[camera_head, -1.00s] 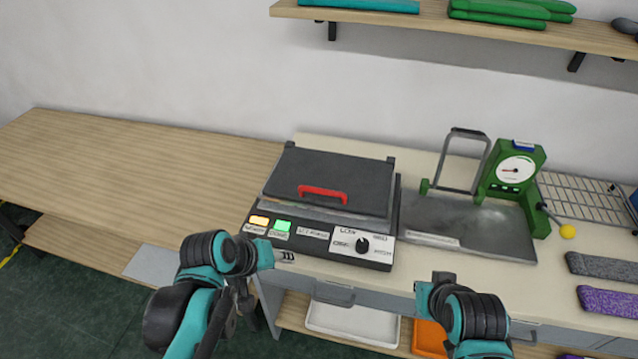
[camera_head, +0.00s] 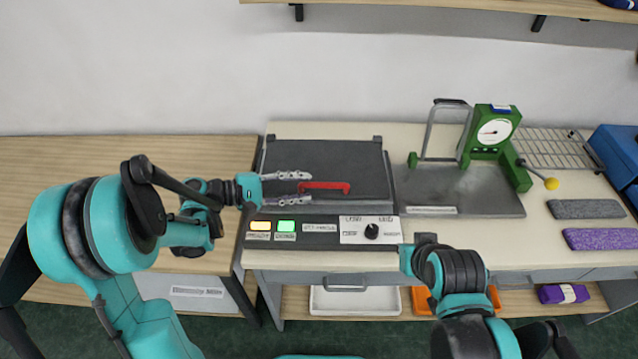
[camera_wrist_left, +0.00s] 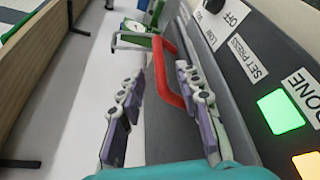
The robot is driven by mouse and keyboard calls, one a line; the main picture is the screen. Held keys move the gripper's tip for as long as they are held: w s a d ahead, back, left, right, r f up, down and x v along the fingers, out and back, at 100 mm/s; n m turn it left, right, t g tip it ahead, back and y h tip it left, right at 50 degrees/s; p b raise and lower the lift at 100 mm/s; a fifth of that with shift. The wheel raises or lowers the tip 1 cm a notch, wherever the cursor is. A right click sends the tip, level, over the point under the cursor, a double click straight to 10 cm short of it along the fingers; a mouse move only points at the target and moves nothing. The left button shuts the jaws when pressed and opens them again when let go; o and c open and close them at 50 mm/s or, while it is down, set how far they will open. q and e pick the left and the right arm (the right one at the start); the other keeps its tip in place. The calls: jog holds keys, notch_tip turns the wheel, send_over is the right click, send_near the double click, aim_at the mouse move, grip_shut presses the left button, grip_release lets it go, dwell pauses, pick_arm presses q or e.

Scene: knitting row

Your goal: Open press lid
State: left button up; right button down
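The press (camera_head: 270,218) stands on the pale worktop with its dark flat lid (camera_head: 335,155) down. A red handle (camera_head: 326,186) sits on the lid near its front edge. My left gripper (camera_head: 308,188) reaches in from the left above the lid, its fingers spread at the handle's left end. In the left wrist view, the red handle (camera_wrist_left: 166,75) shows between the two open fingers (camera_wrist_left: 160,85); I cannot tell whether they touch it. My right gripper (camera_head: 425,241) is in front of the worktop, right of the press; its fingers do not show clearly.
A green scale-like device (camera_head: 493,132) with a dial stands right of the press on a grey plate (camera_head: 460,195). Grey (camera_head: 587,209) and purple (camera_head: 600,239) knitted strips lie farther right. A wooden table (camera_head: 60,160) to the left is bare. A shelf (camera_head: 430,8) hangs above.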

aim_at(312, 186)
pick_arm(q)
jog(key=b+x, duration=0.1)
jog(key=x, duration=0.5)
grip_shut()
